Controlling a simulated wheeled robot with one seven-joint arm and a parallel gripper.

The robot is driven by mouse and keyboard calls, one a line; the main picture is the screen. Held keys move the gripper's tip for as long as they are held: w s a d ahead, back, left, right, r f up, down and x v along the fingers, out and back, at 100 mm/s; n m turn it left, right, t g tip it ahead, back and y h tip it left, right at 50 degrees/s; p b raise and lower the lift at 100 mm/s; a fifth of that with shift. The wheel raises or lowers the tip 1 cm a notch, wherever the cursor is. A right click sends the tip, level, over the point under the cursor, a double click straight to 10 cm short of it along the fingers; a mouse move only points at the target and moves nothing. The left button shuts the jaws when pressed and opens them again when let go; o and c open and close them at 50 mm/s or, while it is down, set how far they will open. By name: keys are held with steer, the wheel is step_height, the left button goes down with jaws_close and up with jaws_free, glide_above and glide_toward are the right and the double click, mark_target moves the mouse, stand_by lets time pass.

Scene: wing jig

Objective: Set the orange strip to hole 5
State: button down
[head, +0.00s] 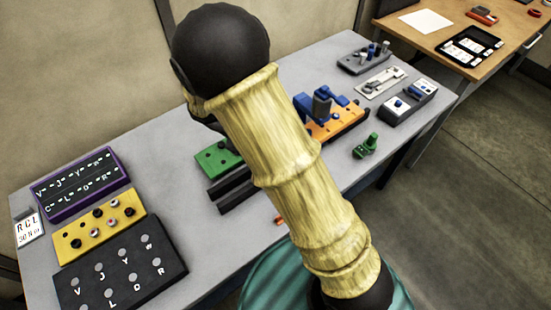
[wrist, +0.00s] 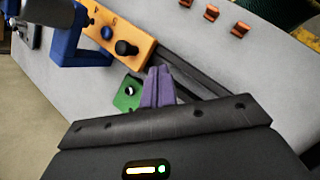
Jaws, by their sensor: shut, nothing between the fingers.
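The orange strip (head: 347,122) lies on the grey table behind my arm in the head view, with blue clamp parts on it. In the wrist view the orange strip (wrist: 137,50) shows at upper left, with a blue round peg (wrist: 107,33) and a black knob (wrist: 126,47) on it. Small marks beside the holes are too blurred to read surely. My gripper (wrist: 158,88) shows its purple fingers shut and empty, near the strip's end and apart from the black knob. The arm hides the gripper in the head view.
A green block (head: 217,158) and dark rails (head: 232,190) lie left of the strip. Several copper clips (wrist: 240,29) lie on bare table. A blue bracket (wrist: 70,45) stands by the strip. A green knobbed piece (head: 366,146) and grey fixtures (head: 408,102) are at right; lettered panels (head: 120,270) at left.

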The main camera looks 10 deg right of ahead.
steer(key=s+a+f+n+t+h+b, duration=0.1)
steer(key=a+f+n+t+b, duration=0.1)
steer(key=n, duration=0.8)
steer(key=a+f+t, duration=0.1)
steer(key=a+f, duration=0.1)
steer(key=a, duration=0.1)
steer(key=shift+s+a+t+h, duration=0.3)
steer(key=shift+s+a+h, duration=0.05)
steer(key=shift+s+h, duration=0.05)
steer(key=shift+f, duration=0.1)
steer(key=p+x, duration=0.1)
steer(key=x, duration=0.9)
steer(key=shift+d, duration=0.25)
steer(key=shift+w+d+p, duration=0.25)
steer(key=shift+w+d, duration=0.1)
steer(key=shift+d, duration=0.2)
steer(key=shift+w+d+p, duration=0.2)
steer(key=shift+w+d, duration=0.1)
steer(key=shift+d, duration=0.25)
steer(key=shift+w+d, duration=0.3)
steer(key=shift+d, duration=0.15)
